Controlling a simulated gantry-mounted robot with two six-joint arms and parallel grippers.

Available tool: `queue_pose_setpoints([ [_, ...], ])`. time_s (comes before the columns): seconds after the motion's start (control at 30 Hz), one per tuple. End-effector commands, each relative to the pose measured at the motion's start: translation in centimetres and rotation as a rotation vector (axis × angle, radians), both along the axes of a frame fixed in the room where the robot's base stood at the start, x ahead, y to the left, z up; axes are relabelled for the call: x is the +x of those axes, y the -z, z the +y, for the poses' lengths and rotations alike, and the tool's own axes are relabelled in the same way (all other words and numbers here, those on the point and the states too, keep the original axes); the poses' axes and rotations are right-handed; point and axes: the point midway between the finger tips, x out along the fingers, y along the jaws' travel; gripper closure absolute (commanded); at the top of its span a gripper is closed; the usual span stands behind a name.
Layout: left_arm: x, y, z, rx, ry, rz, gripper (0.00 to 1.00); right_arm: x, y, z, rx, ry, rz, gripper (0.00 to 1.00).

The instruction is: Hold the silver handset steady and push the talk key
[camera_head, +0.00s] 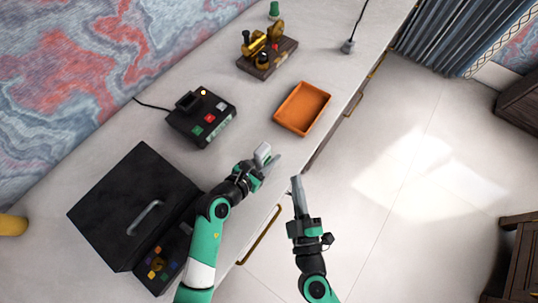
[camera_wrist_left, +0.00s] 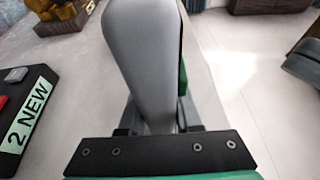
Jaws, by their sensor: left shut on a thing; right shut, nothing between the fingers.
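The silver handset (camera_head: 262,153) is in my left gripper (camera_head: 266,167), near the desk's front edge. In the left wrist view the handset (camera_wrist_left: 145,60) fills the middle, showing a smooth grey face, upright between the fingers of my left gripper (camera_wrist_left: 155,122). No talk key can be made out in either view. My right gripper (camera_head: 297,184) is shut and empty, in front of the desk edge, to the right of and a little below the handset, apart from it.
A black answering machine (camera_head: 185,128) with coloured buttons stands behind the handset; its display (camera_wrist_left: 27,117) reads "2 NEW". An orange tray (camera_head: 302,108) lies to the right. A brass device on a wooden base (camera_head: 262,66) stands farther back. A black box (camera_head: 125,205) is at left.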

Motion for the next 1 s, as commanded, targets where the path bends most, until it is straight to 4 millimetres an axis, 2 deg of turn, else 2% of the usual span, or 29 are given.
queue_pose_setpoints([
  [0.27, 0.0, 0.0, 0.0, 0.0, 0.0, 0.0, 1.0, 0.0, 0.0, 0.0, 0.0, 0.0, 0.0, 1.0],
  [0.3, 0.0, 0.0, 0.0, 0.0, 0.0, 0.0, 0.64, 0.0, 0.0, 0.0, 0.0, 0.0, 0.0, 1.0],
  [0.47, 0.0, 0.0, 0.0, 0.0, 0.0, 0.0, 0.35, 0.0, 0.0, 0.0, 0.001, 0.0, 0.0, 1.0],
  [0.5, 0.0, 0.0, 0.0, 0.0, 0.0, 0.0, 0.33, 0.0, 0.0, 0.0, 0.001, 0.0, 0.0, 1.0],
  [0.83, -0.2, -0.1, 0.2, 0.0, -0.001, -0.001, 0.33, 0.0, 0.0, 0.0, 0.001, 0.0, 0.0, 1.0],
  [1.0, -1.6, -0.8, 1.4, 0.0, -0.002, -0.001, 0.33, 0.0, 0.0, 0.0, 0.001, 0.0, 0.0, 1.0],
])
